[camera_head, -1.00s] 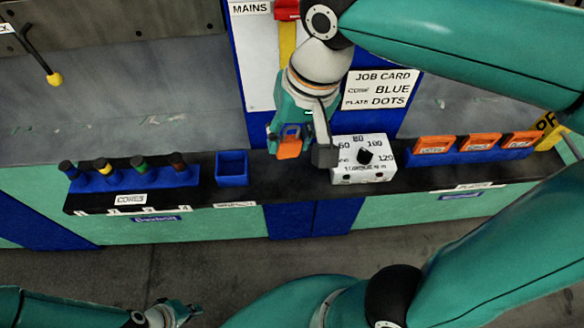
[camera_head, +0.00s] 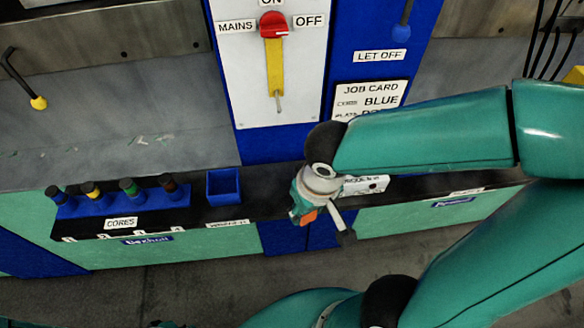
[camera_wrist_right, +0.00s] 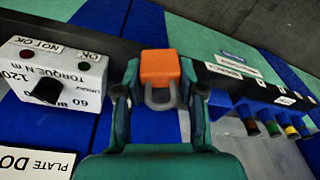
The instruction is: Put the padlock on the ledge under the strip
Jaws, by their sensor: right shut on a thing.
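The padlock, an orange block with a grey shackle, is in my right gripper (camera_wrist_right: 159,92) in the right wrist view (camera_wrist_right: 158,66). The fingers are shut on it, one either side of the shackle. In the head view my right gripper (camera_head: 322,212) hangs at the front of the black ledge (camera_head: 262,206), with a bit of the orange padlock (camera_head: 309,216) showing. I cannot tell its height above the ledge. A yellow strip (camera_head: 274,68) with a red handle (camera_head: 272,25) stands upright on the white mains panel behind. Only a dark tip of my left gripper (camera_head: 165,324) shows at the bottom edge.
Left on the ledge are a blue rack with several cores (camera_head: 126,196) and an open blue box (camera_head: 223,187). The white torque box (camera_wrist_right: 62,75) is right of my gripper in the head view, mostly hidden by my arm. A job card (camera_head: 370,97) hangs behind.

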